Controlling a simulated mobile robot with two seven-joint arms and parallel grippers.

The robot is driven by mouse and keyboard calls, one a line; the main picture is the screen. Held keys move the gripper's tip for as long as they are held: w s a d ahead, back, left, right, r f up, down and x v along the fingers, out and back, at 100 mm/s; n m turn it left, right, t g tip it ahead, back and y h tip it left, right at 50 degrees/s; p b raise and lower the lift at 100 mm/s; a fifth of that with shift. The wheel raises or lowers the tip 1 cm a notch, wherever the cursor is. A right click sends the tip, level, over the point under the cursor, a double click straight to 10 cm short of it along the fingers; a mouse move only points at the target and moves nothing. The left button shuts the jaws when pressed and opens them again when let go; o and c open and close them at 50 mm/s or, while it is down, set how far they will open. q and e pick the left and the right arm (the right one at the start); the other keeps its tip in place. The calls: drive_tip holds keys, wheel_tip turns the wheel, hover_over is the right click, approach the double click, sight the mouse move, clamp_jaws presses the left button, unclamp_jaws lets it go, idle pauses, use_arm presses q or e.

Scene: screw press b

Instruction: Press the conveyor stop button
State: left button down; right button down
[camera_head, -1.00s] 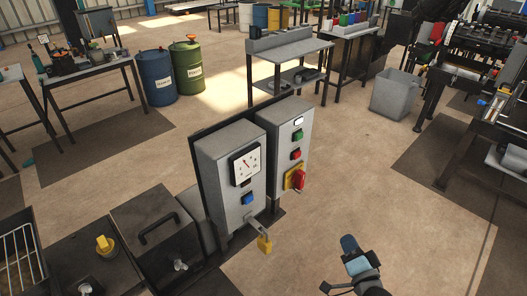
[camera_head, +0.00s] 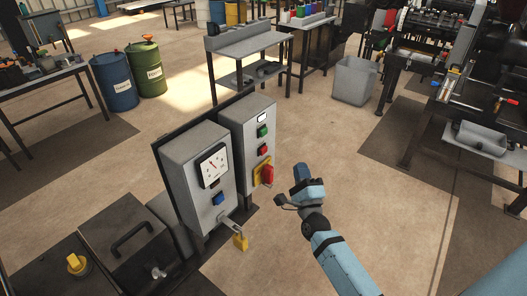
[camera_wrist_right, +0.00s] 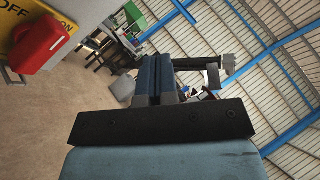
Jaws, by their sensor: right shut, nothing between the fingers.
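The grey control box (camera_head: 249,140) on the right of the panel carries a white label, a green button (camera_head: 263,131), a red button (camera_head: 264,150) below it, and a red rotary switch (camera_head: 266,174) on a yellow plate. Lettering by the buttons is too small to read. My right gripper (camera_head: 301,172) is to the right of the box, apart from it, near the height of the rotary switch in the picture. Its fingers (camera_wrist_right: 157,78) are shut and empty in the right wrist view, where the rotary switch (camera_wrist_right: 38,38) shows with OFF and ON. My left gripper is not in view.
A workbench (camera_head: 250,42) stands behind. The floor right of the boxes is open.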

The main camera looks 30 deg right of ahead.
sight(264, 151)
drive_tip(key=w+a+b, duration=0.2)
drive_tip(key=w+a, duration=0.1)
drive_tip(key=w, duration=0.5)
drive_tip(key=shift+a, duration=0.2)
idle(0.5)
idle(1.4)
drive_tip(key=shift+w+a, duration=0.15)
drive_tip(key=shift+w, duration=0.25)
